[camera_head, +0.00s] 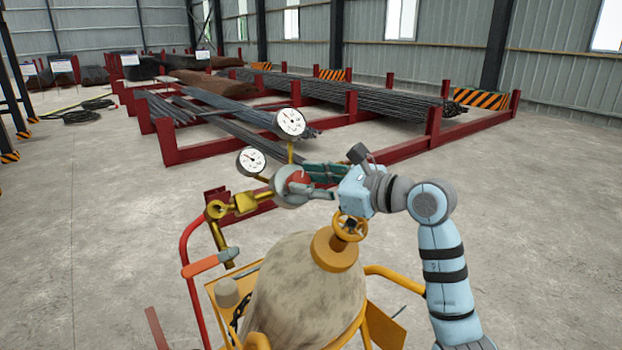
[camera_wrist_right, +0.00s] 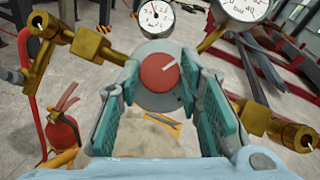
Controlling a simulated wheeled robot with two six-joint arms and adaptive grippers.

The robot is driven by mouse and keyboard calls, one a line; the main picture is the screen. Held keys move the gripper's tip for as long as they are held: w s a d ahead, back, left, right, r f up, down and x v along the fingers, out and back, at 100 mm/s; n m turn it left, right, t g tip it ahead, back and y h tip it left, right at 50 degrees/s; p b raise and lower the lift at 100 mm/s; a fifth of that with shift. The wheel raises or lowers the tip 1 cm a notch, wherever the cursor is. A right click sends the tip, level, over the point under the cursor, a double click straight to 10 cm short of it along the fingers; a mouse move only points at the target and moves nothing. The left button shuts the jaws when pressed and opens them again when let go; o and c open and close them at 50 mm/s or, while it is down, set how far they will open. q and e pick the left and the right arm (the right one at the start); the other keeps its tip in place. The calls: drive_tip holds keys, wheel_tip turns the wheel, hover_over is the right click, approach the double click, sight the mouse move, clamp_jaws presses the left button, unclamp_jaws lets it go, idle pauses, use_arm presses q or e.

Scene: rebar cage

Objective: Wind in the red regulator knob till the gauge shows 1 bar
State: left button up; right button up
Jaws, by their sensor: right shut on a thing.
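The red regulator knob (camera_head: 298,179) sits on the front of a grey regulator body with brass fittings, above the gas cylinder. It also shows in the right wrist view (camera_wrist_right: 159,72), with a pale line pointing up and right. My right gripper (camera_head: 307,184) reaches it from the right, its teal-padded fingers (camera_wrist_right: 160,80) on either side of the knob and shut on it. Two white gauges stand over the regulator: a lower left one (camera_head: 250,161) and an upper right one (camera_head: 290,122). Their needles show, but the scale is too small to read surely. My left gripper is out of view.
The gas cylinder (camera_head: 307,288) with a yellow handwheel (camera_head: 350,226) stands in a yellow trolley. A red hose (camera_head: 187,290) and an orange-handled fitting (camera_head: 207,264) are at its left. A fire extinguisher (camera_wrist_right: 64,128) shows in the wrist view. Red rebar racks (camera_head: 200,152) stand behind.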

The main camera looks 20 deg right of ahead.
drive_tip(key=shift+f+m, duration=0.15)
drive_tip(key=shift+m, duration=0.15)
drive_tip(key=o, duration=1.1)
drive_tip(key=v, duration=1.1)
drive_tip(key=shift+d, duration=0.15)
drive_tip(key=shift+s+d, duration=0.2)
drive_tip(key=shift+s, duration=0.3)
drive_tip(key=shift+w+a, duration=0.1)
drive_tip(key=shift+a, duration=0.05)
drive_tip(key=shift+a, duration=0.1)
